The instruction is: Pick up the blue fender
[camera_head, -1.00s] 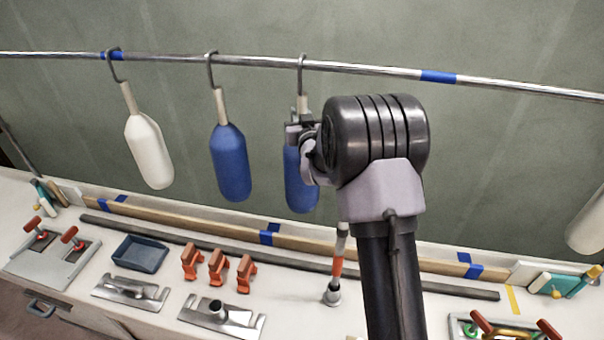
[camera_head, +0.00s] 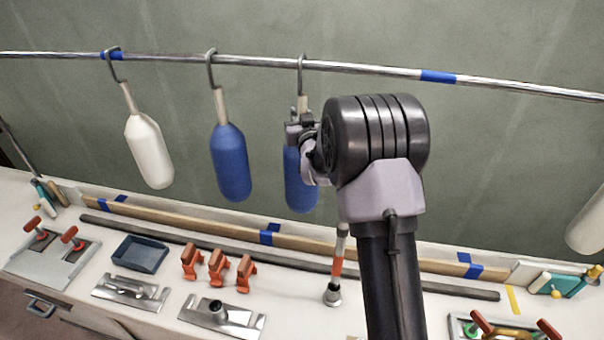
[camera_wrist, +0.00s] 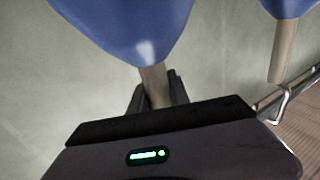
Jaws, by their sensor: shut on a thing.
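Two blue fenders hang by hooks from the metal rail (camera_head: 260,63). The right blue fender (camera_head: 298,185) is partly hidden behind my wrist. The other blue fender (camera_head: 230,165) hangs to its left, apart from my gripper. My gripper (camera_head: 299,130) is at the neck of the right fender, below its hook (camera_head: 300,72). In the wrist view my gripper (camera_wrist: 158,95) is shut on the beige neck (camera_wrist: 154,84) of a blue fender (camera_wrist: 130,25). The fender's hook still shows at the rail.
A white fender (camera_head: 149,152) hangs at the left, and another pale one (camera_head: 590,225) is at the right edge. The bench below holds a blue tray (camera_head: 140,253), orange clamps (camera_head: 217,266), metal plates (camera_head: 218,316) and an orange-banded upright tool (camera_head: 336,265).

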